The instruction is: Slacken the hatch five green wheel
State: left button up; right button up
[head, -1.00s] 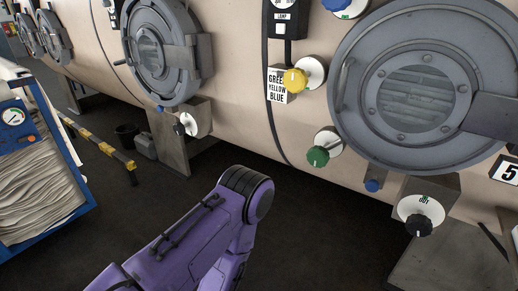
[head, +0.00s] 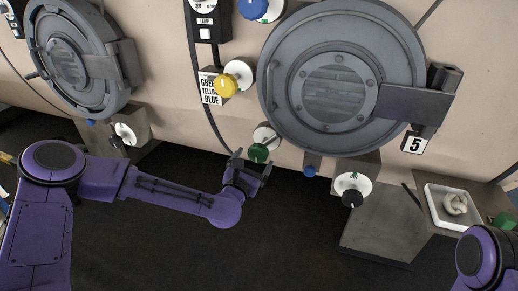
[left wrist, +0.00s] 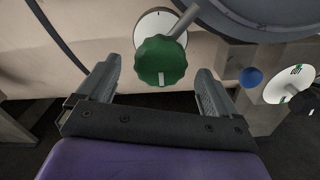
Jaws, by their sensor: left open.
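The green wheel (head: 258,152) sits on a white dial at the lower left of the round hatch (head: 340,78) marked 5. My left gripper (head: 252,168) is just below and in front of it, pointing up at it. In the left wrist view the green wheel (left wrist: 160,60) lies between the lines of the two open fingers (left wrist: 158,85), with gaps on both sides; its white pointer mark faces down. I cannot tell whether the fingertips reach past its face. Only a piece of my right arm shows at the lower right of the head view; its gripper is out of view.
A yellow knob (head: 227,84) and a blue knob (head: 252,8) sit above. A small blue knob (head: 310,171) and a black-handled dial (head: 352,190) are to the right. A white tray (head: 436,207) stands on a block at right. Dark floor lies open below.

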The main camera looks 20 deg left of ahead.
aim_at(256, 157)
pick_arm(q)
jog(key=w+p, duration=0.1)
jog(key=w, duration=0.4)
jog(key=shift+w+d+f, duration=0.1)
jog(key=shift+w+d, duration=0.05)
jog(key=shift+w, duration=0.15)
jog(key=c, duration=1)
jog(key=shift+o, duration=0.2)
